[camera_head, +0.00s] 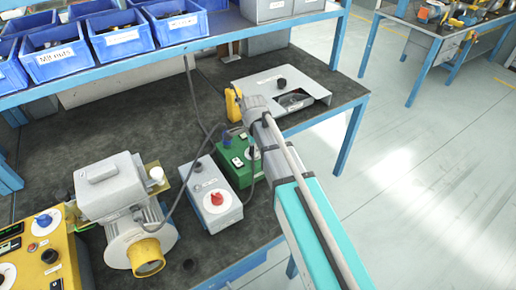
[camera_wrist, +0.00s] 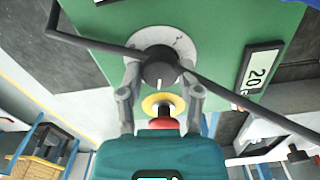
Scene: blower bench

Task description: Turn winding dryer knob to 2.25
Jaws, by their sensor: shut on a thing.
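The winding dryer looks to be the green box (camera_head: 231,166), which fills much of the wrist view (camera_wrist: 225,30). Its black knob (camera_wrist: 160,66) sits on a pale round dial (camera_wrist: 168,40). A white mark on the knob points toward the bottom of the wrist view; the dial's figures are not readable. A small display (camera_wrist: 259,70) on the box shows "20" and perhaps more. My gripper (camera_wrist: 161,76) has its two grey fingers closed on the knob, one on each side.
A grey box with a red knob (camera_head: 216,198) stands left of the green box. A motor (camera_head: 125,205) and yellow panel (camera_head: 45,250) are farther left. A white plate unit (camera_head: 282,92) lies behind. Dark cables (camera_wrist: 250,105) cross near the knob. Blue bins (camera_head: 60,60) sit above.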

